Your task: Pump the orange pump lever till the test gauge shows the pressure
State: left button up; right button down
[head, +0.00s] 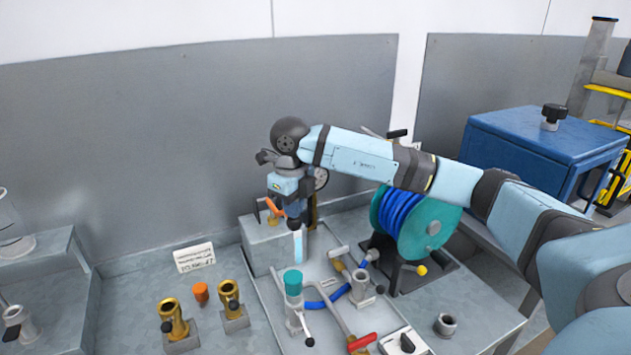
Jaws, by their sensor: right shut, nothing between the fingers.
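The orange pump lever (274,207) shows at the left side of my right gripper (294,222), above a grey block on the bench. The gripper points down, shut, with nothing between its fingers. It is close to the lever; whether they touch I cannot tell. A round gauge (321,178) shows just right of the gripper, partly hidden behind it and too small to read. I cannot tell if it is the test gauge. My left gripper is out of view.
A teal reel with blue hose (432,228) stands right of the pump block (262,240). In front are a teal-capped fitting (293,283), a red-handled valve (361,342) and brass fittings (229,295). A blue cabinet (540,138) stands at the right. A grey panel (150,150) is behind.

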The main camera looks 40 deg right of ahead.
jog(key=shift+s+f+b, duration=0.15)
jog(key=shift+f+b, duration=0.5)
jog(key=shift+f, duration=0.85)
jog(key=r+p, duration=0.1)
jog(key=r, duration=0.1)
jog(key=w+r+p, duration=0.1)
jog(key=r, duration=0.1)
jog(key=r+p, duration=0.1)
jog(key=r, duration=0.1)
jog(key=shift+w+d+p, duration=0.15)
jog(key=shift+w+p, duration=0.15)
jog(key=shift+s+r, duration=0.1)
